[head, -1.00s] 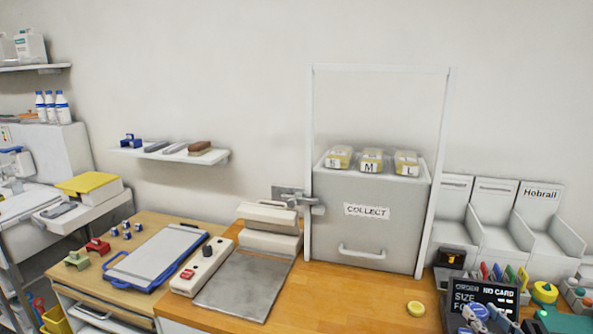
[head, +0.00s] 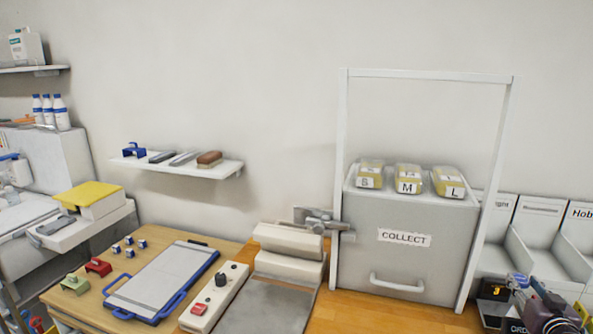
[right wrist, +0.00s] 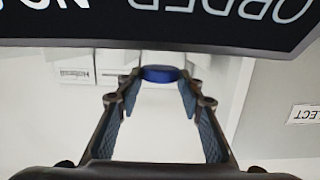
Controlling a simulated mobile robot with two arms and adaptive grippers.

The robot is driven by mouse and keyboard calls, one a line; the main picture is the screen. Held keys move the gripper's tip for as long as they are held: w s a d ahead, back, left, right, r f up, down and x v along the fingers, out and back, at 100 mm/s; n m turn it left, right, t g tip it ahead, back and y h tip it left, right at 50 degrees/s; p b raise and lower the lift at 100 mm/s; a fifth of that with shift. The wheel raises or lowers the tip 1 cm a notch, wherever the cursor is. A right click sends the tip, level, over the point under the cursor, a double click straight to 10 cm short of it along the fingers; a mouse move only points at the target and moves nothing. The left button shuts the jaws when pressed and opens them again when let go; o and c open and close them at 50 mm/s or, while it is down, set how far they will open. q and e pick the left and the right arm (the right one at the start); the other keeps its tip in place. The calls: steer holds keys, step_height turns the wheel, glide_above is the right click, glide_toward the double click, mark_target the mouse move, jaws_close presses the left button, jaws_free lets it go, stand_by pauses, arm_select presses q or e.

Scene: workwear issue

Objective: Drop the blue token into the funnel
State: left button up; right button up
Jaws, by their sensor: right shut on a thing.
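The blue token (right wrist: 160,73) is held between the fingertips of my right gripper (right wrist: 162,84) in the right wrist view. The fingers are closed on its two sides. In the head view my right gripper (head: 540,297) is at the lower right corner, in front of the order display. The token cannot be made out clearly there. I cannot identify the funnel in either current view. My left gripper is not in view.
A dark order display (right wrist: 190,22) fills the top of the right wrist view, close to the gripper. In the head view, a grey COLLECT cabinet (head: 405,262) stands inside a white frame (head: 494,200). A blue clipboard (head: 163,278) lies left of a switch box (head: 213,297).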

step_height(320, 180, down, 3)
steer(key=shift+r+b, duration=0.2)
steer(key=shift+b, duration=0.5)
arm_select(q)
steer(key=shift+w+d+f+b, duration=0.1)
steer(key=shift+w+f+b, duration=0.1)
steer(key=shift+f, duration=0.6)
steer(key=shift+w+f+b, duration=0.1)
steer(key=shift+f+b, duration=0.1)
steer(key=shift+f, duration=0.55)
arm_select(e)
steer(key=shift+w+f, duration=0.1)
steer(key=shift+f, duration=0.4)
steer(key=o, duration=1.1)
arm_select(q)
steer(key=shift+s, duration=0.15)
arm_select(e)
steer(key=v, duration=1.2)
steer(key=shift+f, duration=0.1)
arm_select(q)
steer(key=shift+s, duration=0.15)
arm_select(e)
steer(key=shift+f, duration=0.1)
